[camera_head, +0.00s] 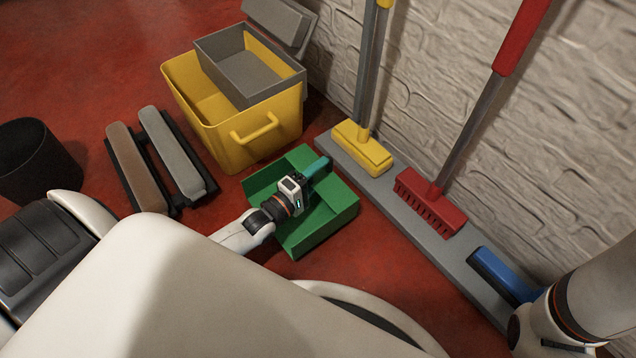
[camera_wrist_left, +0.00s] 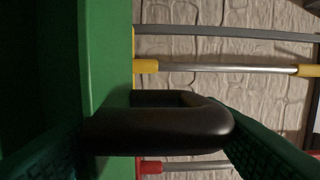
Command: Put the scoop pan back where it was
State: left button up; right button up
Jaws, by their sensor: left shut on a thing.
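The green scoop pan (camera_head: 327,219) is at the middle of the head view, next to the grey ledge along the wall. Its green side also fills the left of the left wrist view (camera_wrist_left: 105,60). My left gripper (camera_head: 316,172) reaches over the pan from the left, its fingers on the pan's black handle. In the left wrist view the black looped handle (camera_wrist_left: 165,130) lies between the two textured fingers. The pan's underside is hidden, so I cannot tell whether it touches the floor. My right arm shows at the lower right, but its gripper is out of view.
A grey ledge (camera_head: 385,200) along the brick wall bears a yellow mop head (camera_head: 362,150), a red brush (camera_head: 432,203) and a blue tool (camera_head: 503,275). A yellow bucket (camera_head: 225,139) stands behind the pan. Two long brushes (camera_head: 163,160) and a black bin (camera_head: 38,160) are left.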

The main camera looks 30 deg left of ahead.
pick_arm(q)
notch_tip(320, 180, down, 3)
jog(key=shift+r+b, duration=0.1)
jog(key=shift+b, duration=0.75)
jog(key=shift+r, duration=0.1)
jog(key=o, duration=1.5)
jog(key=shift+o, duration=0.2)
